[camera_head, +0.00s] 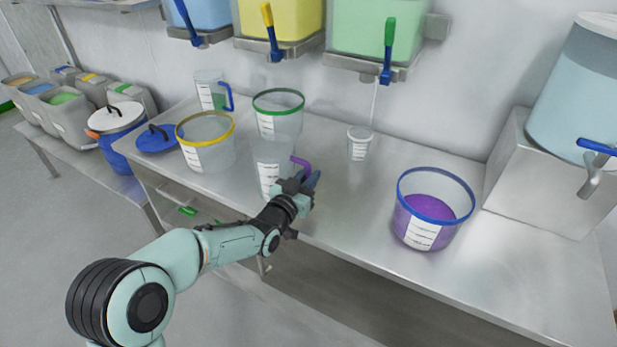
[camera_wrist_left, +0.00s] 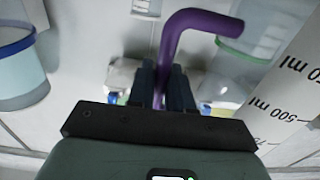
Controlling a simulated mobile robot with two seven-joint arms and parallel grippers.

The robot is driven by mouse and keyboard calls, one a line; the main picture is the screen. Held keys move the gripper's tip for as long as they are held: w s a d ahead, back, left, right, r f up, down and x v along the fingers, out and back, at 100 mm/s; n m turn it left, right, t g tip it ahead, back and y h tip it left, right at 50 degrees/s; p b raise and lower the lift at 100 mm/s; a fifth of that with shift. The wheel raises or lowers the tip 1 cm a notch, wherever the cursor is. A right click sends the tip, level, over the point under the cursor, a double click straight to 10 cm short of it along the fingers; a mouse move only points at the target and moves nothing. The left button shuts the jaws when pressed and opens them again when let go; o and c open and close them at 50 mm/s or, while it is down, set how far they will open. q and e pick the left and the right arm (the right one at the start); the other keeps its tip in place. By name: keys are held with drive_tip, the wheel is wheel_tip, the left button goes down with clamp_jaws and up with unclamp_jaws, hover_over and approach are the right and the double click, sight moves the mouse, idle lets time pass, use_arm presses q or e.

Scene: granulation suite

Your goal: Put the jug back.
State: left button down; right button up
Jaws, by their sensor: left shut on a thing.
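A clear jug (camera_head: 270,168) with a white scale label and a purple handle (camera_head: 301,163) is at the front part of the steel bench. My left gripper (camera_head: 308,182) is at its handle side. In the left wrist view the purple handle (camera_wrist_left: 190,20) runs down between the two dark fingers (camera_wrist_left: 162,85), which are shut on it. The jug's marked wall (camera_wrist_left: 295,90) fills the right of that view. The jug looks upright and empty; I cannot tell whether its base touches the bench. My right gripper is not in view.
A green-rimmed bucket (camera_head: 280,118) stands just behind the jug, a yellow-rimmed one (camera_head: 207,155) to its left. A blue-handled jug (camera_head: 208,92) stands further back, a small cup (camera_head: 359,143) to the right. A blue-rimmed bucket (camera_head: 410,215) holds purple liquid. Bench between is clear.

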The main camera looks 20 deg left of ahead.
use_arm(q)
drive_tip(key=shift+f, duration=0.1)
drive_tip(key=c, duration=1)
unclamp_jaws()
drive_tip(key=shift+c, duration=0.2)
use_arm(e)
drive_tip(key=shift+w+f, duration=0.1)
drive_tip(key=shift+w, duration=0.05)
use_arm(q)
drive_tip(key=shift+r, duration=0.2)
drive_tip(key=shift+s, duration=0.35)
drive_tip(key=s, duration=1.1)
drive_tip(key=shift+s+a, duration=0.15)
drive_tip(key=shift+a, duration=0.3)
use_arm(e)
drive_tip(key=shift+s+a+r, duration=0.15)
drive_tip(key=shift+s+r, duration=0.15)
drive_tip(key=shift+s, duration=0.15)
use_arm(q)
drive_tip(key=shift+f, duration=0.1)
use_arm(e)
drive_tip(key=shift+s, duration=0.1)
